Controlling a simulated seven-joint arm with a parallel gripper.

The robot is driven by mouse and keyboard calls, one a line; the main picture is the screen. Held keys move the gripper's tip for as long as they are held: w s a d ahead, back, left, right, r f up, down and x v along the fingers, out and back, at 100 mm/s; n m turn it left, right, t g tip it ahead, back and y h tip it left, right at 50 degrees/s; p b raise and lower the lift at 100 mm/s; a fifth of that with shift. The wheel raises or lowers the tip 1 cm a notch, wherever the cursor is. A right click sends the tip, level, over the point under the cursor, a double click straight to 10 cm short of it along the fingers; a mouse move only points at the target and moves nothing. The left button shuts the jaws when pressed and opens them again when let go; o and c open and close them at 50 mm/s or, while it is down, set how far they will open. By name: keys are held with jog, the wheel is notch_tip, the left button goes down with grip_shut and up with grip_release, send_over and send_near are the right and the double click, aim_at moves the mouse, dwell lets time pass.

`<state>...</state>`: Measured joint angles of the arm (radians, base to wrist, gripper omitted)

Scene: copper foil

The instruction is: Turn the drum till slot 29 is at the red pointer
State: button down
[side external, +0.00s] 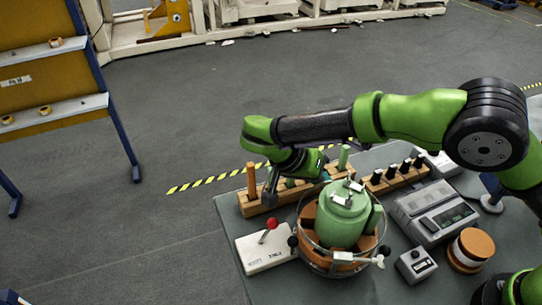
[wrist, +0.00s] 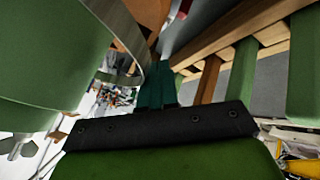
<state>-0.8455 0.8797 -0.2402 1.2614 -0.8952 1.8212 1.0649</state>
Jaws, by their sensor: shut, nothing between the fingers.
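The drum (side external: 341,222) is a green cylinder with small light metal pieces on top, standing in a round frame with orange-brown blocks and a clear rim. A large green curved surface (wrist: 50,60) fills the left of the wrist view, apparently the drum. Slot numbers are not readable, so I cannot tell which slot is at the pointer. I cannot make out a red pointer for certain; a red ball (side external: 272,224) tops a lever left of the drum. My gripper (side external: 325,176) is shut and empty behind the drum, beside the peg rack; its teal fingers (wrist: 155,93) show in the wrist view.
A wooden rack (side external: 265,202) with orange, green and black pegs runs behind the drum, close to my gripper. A white box (side external: 262,254) stands left. A grey device (side external: 432,214), a small knob box (side external: 416,265) and an orange-white roll (side external: 471,250) stand right.

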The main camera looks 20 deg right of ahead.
jog(key=s+v, duration=0.1)
jog(key=v, duration=1)
jog(key=d+r+n+y, duration=0.2)
jog(key=d+n+y, duration=0.5)
jog(key=d, duration=0.5)
jog(key=s+d+r+t+y, duration=0.1)
jog(key=s+d+r+t, duration=0.2)
jog(key=s+d, duration=0.3)
jog(key=s+d+r+t+y, duration=0.2)
jog(key=s+d+r+t, duration=0.2)
jog(key=s+d, duration=0.3)
jog(key=shift+s+d+m+t, duration=0.25)
jog(key=shift+s+m+t, duration=0.15)
jog(key=shift+s, duration=0.85)
